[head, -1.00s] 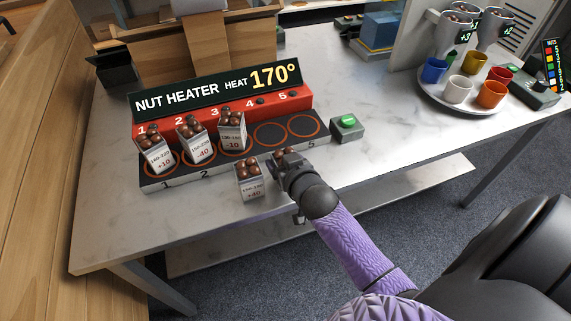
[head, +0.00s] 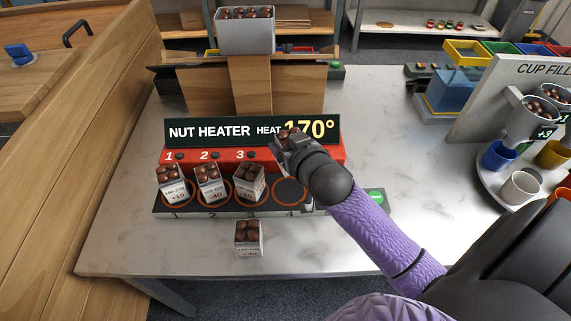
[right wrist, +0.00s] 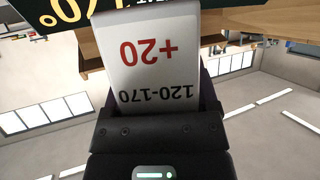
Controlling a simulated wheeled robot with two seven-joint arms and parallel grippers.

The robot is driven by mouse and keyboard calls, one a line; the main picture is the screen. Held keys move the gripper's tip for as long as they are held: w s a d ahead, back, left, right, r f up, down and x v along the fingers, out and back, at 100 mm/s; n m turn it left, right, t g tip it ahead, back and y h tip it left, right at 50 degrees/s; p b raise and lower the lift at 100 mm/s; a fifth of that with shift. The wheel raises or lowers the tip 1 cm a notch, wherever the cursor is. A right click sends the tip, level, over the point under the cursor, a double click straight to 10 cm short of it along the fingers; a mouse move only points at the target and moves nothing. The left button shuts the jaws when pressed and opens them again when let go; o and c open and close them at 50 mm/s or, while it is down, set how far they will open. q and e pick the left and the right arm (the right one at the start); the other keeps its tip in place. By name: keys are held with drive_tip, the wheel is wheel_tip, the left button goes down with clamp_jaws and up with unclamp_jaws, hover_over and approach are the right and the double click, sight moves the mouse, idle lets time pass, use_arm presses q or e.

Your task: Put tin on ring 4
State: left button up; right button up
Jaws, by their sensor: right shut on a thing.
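My right gripper (head: 292,150) is shut on a tin of chestnuts, raised over the right part of the nut heater. In the right wrist view the held tin (right wrist: 150,50) is white with an upside-down label, 120-170 and a red +20. In the head view only its nuts show above the fingers. Ring 4 (head: 290,192) is empty, below the gripper. Tins stand on ring 1 (head: 173,186), ring 2 (head: 211,184) and ring 3 (head: 249,184). Ring 5 is hidden behind my right arm. My left gripper is not in view.
Another tin (head: 249,240) stands on the table in front of the heater. The NUT HEATER sign (head: 220,132), reading 170°, rises behind the rings. A green button (head: 376,195) lies right of the heater. Cups stand at the right.

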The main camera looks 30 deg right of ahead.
wheel_tip(320, 180, down, 4)
drive_tip(key=shift+w+f+b, duration=0.1)
drive_tip(key=shift+w+b, duration=0.05)
drive_tip(key=shift+b, duration=1)
drive_tip(key=f+b, duration=0.1)
drive_tip(key=f, duration=0.1)
drive_tip(key=f+b, duration=0.2)
drive_tip(key=f, duration=0.1)
drive_tip(key=shift+a+f, duration=0.2)
drive_tip(key=shift+f, duration=0.25)
drive_tip(key=shift+r, duration=0.2)
drive_tip(key=shift+f, duration=0.15)
drive_tip(key=o, duration=1.2)
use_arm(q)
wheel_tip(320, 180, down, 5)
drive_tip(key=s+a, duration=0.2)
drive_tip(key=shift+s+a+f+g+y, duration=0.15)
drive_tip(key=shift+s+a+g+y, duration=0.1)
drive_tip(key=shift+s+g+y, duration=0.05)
